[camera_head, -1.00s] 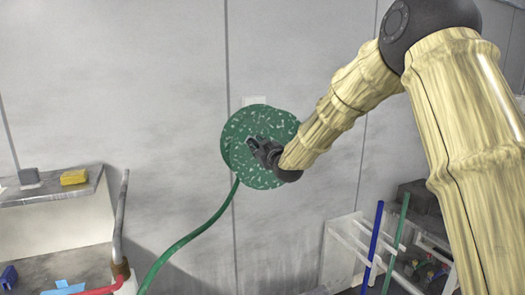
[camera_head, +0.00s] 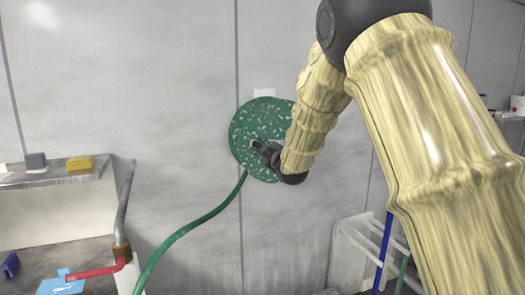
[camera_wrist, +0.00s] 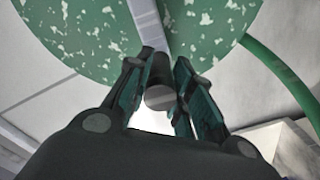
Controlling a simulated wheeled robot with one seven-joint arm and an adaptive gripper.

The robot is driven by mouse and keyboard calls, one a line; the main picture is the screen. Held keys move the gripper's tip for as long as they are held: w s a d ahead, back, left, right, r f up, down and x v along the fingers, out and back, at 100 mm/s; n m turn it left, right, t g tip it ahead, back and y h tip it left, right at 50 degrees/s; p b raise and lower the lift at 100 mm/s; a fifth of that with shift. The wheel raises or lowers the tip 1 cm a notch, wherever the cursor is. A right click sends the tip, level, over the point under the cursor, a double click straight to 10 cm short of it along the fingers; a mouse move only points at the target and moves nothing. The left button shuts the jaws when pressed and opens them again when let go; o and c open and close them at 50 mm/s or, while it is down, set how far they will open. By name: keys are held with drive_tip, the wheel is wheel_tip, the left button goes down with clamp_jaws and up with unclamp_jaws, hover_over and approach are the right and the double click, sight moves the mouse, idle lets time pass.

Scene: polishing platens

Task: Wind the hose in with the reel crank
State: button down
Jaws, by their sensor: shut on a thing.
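The hose reel (camera_head: 248,118) is a round green speckled disc on the grey wall, partly covered by my arm. The green hose (camera_head: 190,229) hangs from its lower left side and curves down to the bottom edge. In the wrist view the reel (camera_wrist: 85,28) fills the top, and the hose (camera_wrist: 283,72) shows at the right. My gripper (camera_head: 260,150) is at the front of the reel. The wrist view shows its two fingers (camera_wrist: 160,95) shut around the dark cylindrical crank handle (camera_wrist: 161,96). A grey crank arm (camera_wrist: 147,20) runs from the handle across the disc.
A ledge (camera_head: 50,180) at the left holds a yellow sponge (camera_head: 80,163) and a dark block (camera_head: 36,161). A white rack (camera_head: 350,250) with a blue rod (camera_head: 383,252) is lower right.

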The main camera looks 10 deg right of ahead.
drive_tip(key=shift+f, duration=0.1)
drive_tip(key=c, duration=1.2)
unclamp_jaws()
drive_tip(key=shift+d, duration=0.1)
drive_tip(key=shift+s, duration=0.1)
drive_tip(key=s+d, duration=0.2)
drive_tip(key=s, duration=0.9)
drive_tip(key=shift+s, duration=0.3)
